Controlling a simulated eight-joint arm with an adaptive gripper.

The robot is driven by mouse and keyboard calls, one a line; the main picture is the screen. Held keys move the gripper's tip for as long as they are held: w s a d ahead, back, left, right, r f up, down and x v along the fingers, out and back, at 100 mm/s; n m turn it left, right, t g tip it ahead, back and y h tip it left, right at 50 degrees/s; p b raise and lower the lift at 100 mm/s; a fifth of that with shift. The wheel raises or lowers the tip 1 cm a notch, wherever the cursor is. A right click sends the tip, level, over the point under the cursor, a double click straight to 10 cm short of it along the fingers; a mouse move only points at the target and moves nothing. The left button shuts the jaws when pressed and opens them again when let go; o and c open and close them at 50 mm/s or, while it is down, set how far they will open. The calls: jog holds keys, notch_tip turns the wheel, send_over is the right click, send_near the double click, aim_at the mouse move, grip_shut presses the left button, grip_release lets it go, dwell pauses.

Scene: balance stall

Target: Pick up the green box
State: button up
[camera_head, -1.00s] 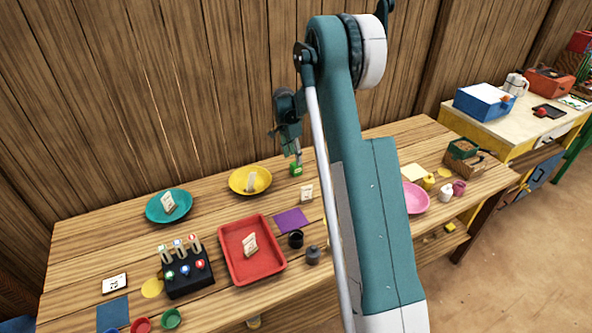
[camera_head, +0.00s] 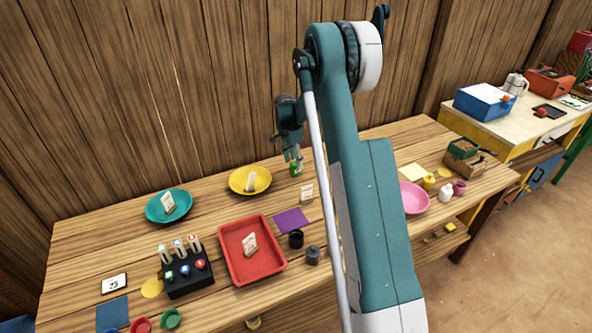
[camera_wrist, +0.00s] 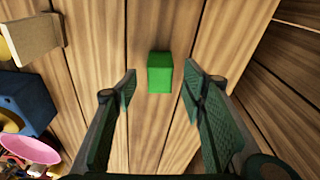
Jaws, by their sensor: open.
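The green box (camera_wrist: 160,72) is a small bright green block on the wooden table. In the head view the green box (camera_head: 296,169) is at the back of the table, right of the yellow plate, partly hidden by my gripper (camera_head: 294,154). In the wrist view my gripper (camera_wrist: 163,85) is open and empty, with one finger to each side of the box. The box lies a little beyond the fingertips and looks apart from both.
A yellow plate (camera_head: 237,181), teal plate (camera_head: 154,210) and red tray (camera_head: 281,261) are left of the box. A purple square (camera_head: 291,220) and small card (camera_head: 306,192) lie in front. A pink plate (camera_head: 415,198) is right. The wooden wall stands close behind.

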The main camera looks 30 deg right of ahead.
aim_at(295, 163)
jog(key=shift+d+f, duration=0.2)
jog(key=shift+f, duration=1)
jog(key=shift+d+f, duration=0.15)
jog(key=shift+f, duration=1.05)
jog(key=c, duration=1)
